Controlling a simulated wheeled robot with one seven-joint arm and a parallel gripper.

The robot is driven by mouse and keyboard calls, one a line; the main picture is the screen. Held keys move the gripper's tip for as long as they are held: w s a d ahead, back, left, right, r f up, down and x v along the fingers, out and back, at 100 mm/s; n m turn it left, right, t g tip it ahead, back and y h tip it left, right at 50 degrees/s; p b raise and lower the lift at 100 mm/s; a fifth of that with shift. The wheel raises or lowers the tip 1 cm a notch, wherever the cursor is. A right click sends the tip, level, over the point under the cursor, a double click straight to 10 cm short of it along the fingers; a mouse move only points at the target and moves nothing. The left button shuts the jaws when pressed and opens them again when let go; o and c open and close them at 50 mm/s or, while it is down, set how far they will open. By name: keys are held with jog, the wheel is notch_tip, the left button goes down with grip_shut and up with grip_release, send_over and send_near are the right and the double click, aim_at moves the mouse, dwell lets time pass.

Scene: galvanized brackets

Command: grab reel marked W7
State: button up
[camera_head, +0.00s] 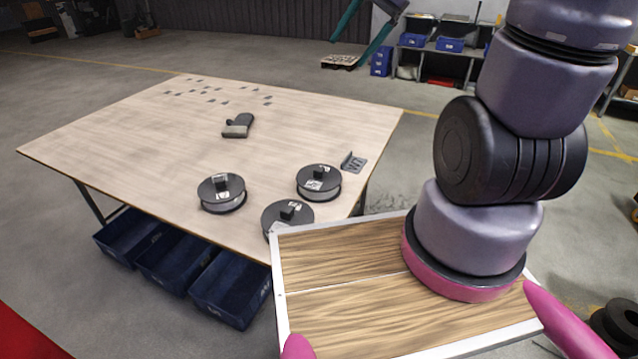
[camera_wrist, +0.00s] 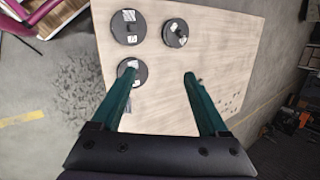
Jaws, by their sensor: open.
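Three dark reels with pale labels lie flat on the wooden table: a left reel (camera_head: 222,204), a right reel (camera_head: 319,193) and a front reel (camera_head: 275,216) partly hidden by my tray. Their label text is too small to read. In the wrist view three reels show: upper left (camera_wrist: 117,29), upper right (camera_wrist: 170,40), lower left (camera_wrist: 140,73). My gripper (camera_wrist: 160,70) has teal fingers spread apart and empty, high above the table; the left fingertip overlaps the lower-left reel in the picture.
A dark glove-like object (camera_head: 240,122) lies mid-table, with several small grey pieces (camera_head: 215,93) at the far side. Blue bins (camera_head: 230,290) stand under the table's front edge. The table's left half is mostly clear. Shelves with blue boxes (camera_head: 450,45) stand behind.

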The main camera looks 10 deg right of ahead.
aim_at(324, 170)
jog(key=w+f+m+y, duration=0.35)
jog(key=w+f, duration=0.25)
jog(key=f, duration=0.4)
jog(key=w+f+m+y, duration=0.2)
jog(key=w+f+m, duration=0.3)
jog(key=f, duration=0.4)
jog(key=w+d+f+m+t, duration=0.2)
jog(key=f+m+t, duration=0.15)
jog(key=f, duration=0.75)
jog(key=w+d+f+m+t, duration=0.1)
jog(key=d+f+m+t, duration=0.2)
jog(key=f, duration=0.7)
jog(key=shift+m+g, duration=0.75)
jog(key=shift+m, duration=0.05)
jog(key=x, duration=0.2)
jog(key=f+x, duration=0.1)
jog(key=x, duration=0.2)
jog(key=shift+d, duration=0.1)
jog(key=shift+d+f+x, duration=0.1)
jog(key=shift+x, duration=1.4)
jog(key=shift+d+f+x, duration=0.1)
jog(key=shift+d+x, duration=0.05)
jog(key=shift+x, duration=1.35)
jog(key=shift+w, duration=0.2)
grip_shut()
